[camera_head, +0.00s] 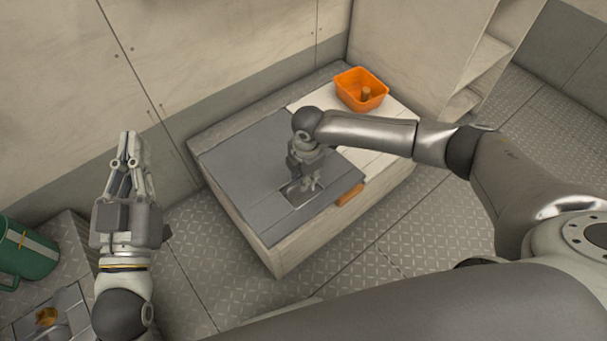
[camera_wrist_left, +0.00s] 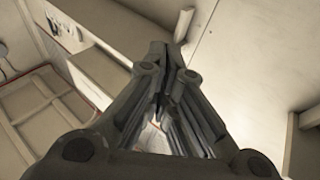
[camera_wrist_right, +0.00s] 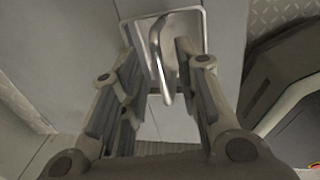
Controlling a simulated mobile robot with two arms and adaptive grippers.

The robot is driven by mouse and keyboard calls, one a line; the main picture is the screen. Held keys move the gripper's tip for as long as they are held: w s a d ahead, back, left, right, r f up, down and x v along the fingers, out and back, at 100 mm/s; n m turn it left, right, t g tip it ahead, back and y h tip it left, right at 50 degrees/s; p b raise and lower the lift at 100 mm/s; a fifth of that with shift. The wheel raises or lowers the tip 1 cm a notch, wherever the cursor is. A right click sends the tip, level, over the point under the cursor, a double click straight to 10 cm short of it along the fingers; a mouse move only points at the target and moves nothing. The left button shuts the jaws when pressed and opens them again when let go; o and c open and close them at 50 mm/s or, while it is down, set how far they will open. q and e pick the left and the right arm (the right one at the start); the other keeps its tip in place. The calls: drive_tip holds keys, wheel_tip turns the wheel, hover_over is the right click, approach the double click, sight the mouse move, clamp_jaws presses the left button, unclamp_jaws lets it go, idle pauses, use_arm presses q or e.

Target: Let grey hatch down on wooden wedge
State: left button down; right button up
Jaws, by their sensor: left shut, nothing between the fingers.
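The grey hatch (camera_head: 250,158) lies nearly flat on top of a pale box. The orange-brown wooden wedge (camera_head: 349,195) is at the hatch's right edge, near the box's front rim; I cannot tell how far it reaches under the hatch. My right gripper (camera_head: 308,184) is over the recess in the hatch. In the right wrist view its fingers are apart, with the metal handle (camera_wrist_right: 162,65) standing between them and a gap visible beside it. My left gripper (camera_head: 130,140) is raised left of the box, its fingers together and empty.
A green mug (camera_head: 25,250) is at the far left. Walls rise behind; patterned floor (camera_head: 375,255) is clear in front.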

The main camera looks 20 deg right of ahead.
drive_tip(key=shift+c, duration=0.5)
clamp_jaws()
drive_tip(key=shift+r, duration=0.15)
drive_tip(key=shift+w+a+r+p, duration=0.1)
drive_tip(key=shift+w+r+p, duration=0.15)
drive_tip(key=shift+r+p, duration=0.55)
use_arm(q)
drive_tip(key=s+a+f+g+y+p, duration=0.1)
drive_tip(key=s+a+f+g+y, duration=0.1)
drive_tip(key=f+g, duration=0.6)
wheel_tip(320, 180, down, 6)
drive_tip(key=shift+s+a+r+g+y+p, duration=0.1)
drive_tip(key=shift+s+a+g+y+p, duration=0.25)
drive_tip(key=shift+s, duration=0.3)
use_arm(e)
drive_tip(key=shift+w+r, duration=0.3)
drive_tip(key=shift+r, duration=0.1)
